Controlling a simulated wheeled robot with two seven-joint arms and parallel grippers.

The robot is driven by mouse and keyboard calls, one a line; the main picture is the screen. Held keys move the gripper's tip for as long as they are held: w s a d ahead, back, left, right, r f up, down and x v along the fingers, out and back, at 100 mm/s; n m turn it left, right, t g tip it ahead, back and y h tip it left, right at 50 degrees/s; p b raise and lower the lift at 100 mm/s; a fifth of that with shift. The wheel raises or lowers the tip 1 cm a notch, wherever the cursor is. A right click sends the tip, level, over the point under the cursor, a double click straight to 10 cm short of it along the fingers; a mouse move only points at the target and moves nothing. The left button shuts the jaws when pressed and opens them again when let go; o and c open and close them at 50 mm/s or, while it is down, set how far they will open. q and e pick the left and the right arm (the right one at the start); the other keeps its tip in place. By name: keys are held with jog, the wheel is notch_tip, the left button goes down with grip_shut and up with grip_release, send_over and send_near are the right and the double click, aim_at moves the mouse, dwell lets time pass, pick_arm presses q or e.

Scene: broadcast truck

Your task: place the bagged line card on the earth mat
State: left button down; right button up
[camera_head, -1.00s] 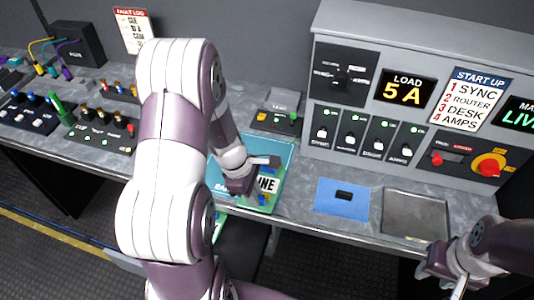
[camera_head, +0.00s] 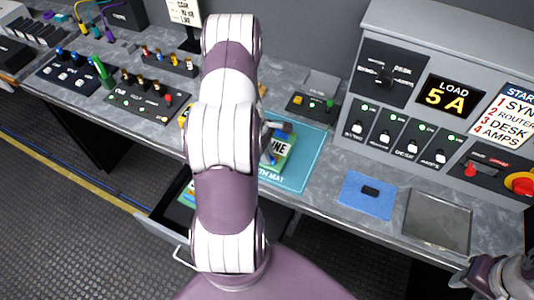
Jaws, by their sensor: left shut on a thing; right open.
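The bagged line card (camera_head: 283,150), green with a part-hidden dark-on-white label, is at the teal earth mat (camera_head: 311,150) on the bench. My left gripper (camera_head: 277,132) is shut on the card; its arm hides much of the gripper, the card's left part and the mat's left part. I cannot tell whether the card touches the mat. My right gripper (camera_head: 468,279) is open and empty at the lower right, in front of the bench.
An open drawer (camera_head: 157,222) below the bench holds a colourful item (camera_head: 187,194). A blue cloth (camera_head: 367,195) with a small black piece and a grey tray (camera_head: 437,221) lie right of the mat. A small switch box (camera_head: 311,105) stands behind it. A control panel (camera_head: 440,90) rises behind the tray.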

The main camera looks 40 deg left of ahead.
pick_arm(q)
jog(key=shift+f, duration=0.9)
jog(key=c, duration=1.1)
grip_release()
